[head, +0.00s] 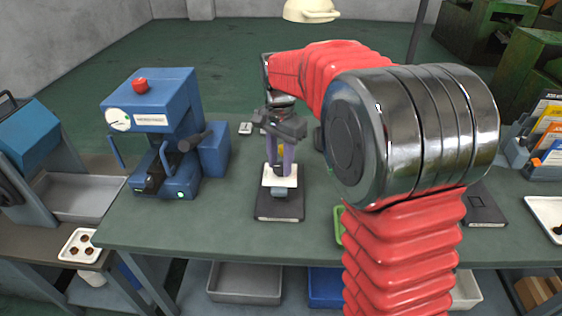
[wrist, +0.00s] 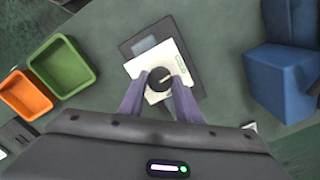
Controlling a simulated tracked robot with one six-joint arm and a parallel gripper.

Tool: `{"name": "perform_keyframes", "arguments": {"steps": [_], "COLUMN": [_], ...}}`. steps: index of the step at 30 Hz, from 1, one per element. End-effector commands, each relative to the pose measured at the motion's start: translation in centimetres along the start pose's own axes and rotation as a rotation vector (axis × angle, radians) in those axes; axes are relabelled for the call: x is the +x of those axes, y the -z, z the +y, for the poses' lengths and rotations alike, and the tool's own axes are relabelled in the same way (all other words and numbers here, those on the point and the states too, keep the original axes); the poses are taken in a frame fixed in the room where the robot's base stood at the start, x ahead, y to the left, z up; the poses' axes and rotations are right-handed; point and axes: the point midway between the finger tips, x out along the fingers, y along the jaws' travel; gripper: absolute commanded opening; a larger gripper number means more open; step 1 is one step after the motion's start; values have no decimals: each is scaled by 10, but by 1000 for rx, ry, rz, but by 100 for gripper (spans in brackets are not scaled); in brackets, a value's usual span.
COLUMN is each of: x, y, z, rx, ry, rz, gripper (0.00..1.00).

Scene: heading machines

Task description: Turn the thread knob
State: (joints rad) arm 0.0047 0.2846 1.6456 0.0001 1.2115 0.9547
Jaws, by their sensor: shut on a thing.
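The thread knob (wrist: 159,79) is a round black knob with a pale pointer line, seen from above in the wrist view. It sits on a white plate (wrist: 184,68) fixed over a dark base (head: 279,208) on the green bench. My gripper (head: 280,164) points straight down over this device, its two purple fingers on either side of the knob. It is shut on the knob. In the head view the fingers hide the knob.
A blue machine (head: 172,125) with a red button and a lever stands left of the device. In the wrist view, a green bin (wrist: 65,65) and an orange bin (wrist: 25,94) lie at the left. A flat dark item (head: 484,206) lies at the bench's right.

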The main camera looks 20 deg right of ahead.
Motion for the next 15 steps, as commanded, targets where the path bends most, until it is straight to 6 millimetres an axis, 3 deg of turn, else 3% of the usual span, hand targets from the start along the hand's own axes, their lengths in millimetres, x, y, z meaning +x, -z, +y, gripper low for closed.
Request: {"name": "perform_keyframes", "arguments": {"steps": [15], "x": [-1], "y": [0], "z": [0], "rx": [36], "ry": [1], "rz": [1], "gripper": [8]}}
